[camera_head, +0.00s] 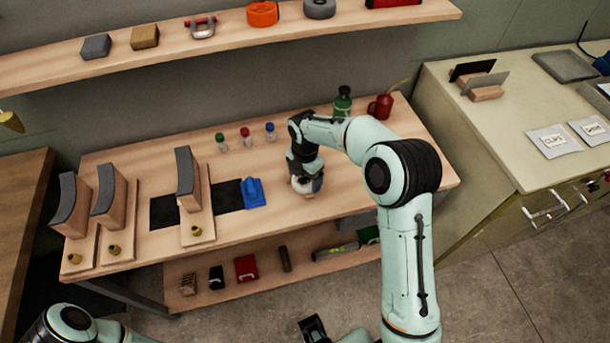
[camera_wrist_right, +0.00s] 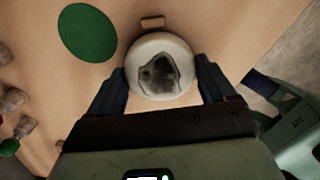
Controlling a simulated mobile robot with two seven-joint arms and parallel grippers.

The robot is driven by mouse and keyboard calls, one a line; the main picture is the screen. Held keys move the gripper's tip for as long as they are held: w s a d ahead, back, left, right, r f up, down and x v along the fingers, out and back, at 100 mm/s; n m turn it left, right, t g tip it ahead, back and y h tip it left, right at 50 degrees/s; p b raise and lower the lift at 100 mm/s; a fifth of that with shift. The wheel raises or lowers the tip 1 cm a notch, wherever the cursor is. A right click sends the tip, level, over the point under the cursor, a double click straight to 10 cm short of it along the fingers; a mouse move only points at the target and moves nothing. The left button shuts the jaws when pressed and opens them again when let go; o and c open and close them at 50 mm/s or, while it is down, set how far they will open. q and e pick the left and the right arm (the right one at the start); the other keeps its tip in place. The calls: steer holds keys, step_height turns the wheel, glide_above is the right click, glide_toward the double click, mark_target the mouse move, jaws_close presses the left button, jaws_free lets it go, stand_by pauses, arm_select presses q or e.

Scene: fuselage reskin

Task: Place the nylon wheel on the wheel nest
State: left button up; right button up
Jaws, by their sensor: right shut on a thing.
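The nylon wheel is a pale round piece with a dark grey, irregular patch in its middle (camera_wrist_right: 160,68). It also shows as a small whitish shape under the gripper in the head view (camera_head: 302,189). My right gripper (camera_head: 305,178) points down over the workbench and is shut on the wheel, with a finger on each side (camera_wrist_right: 160,85). A flat green disc (camera_wrist_right: 87,32) lies beside the wheel in the wrist view; I cannot tell whether it is the wheel nest. My left gripper (camera_head: 314,327) is cut off at the bottom edge.
The workbench (camera_head: 320,220) bears a blue tool (camera_head: 253,192), wooden stands with curved dark tops (camera_head: 187,180), small capped vials (camera_head: 245,138), a green bottle (camera_head: 343,101) and a red can (camera_head: 380,107). A small wooden block (camera_wrist_right: 152,21) lies near the wheel.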

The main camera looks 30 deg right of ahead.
mark_target(305, 179)
steer(key=shift+s+f, duration=0.25)
steer(key=shift+f, duration=0.4)
steer(key=o, duration=0.9)
steer(key=shift+o, duration=0.4)
steer(key=shift+f, duration=0.15)
steer(key=shift+d, duration=0.1)
steer(key=shift+r, duration=0.45)
step_height(305, 179, up, 13)
steer(key=p, duration=0.1)
steer(key=shift+w, duration=0.2)
steer(key=shift+f, duration=0.1)
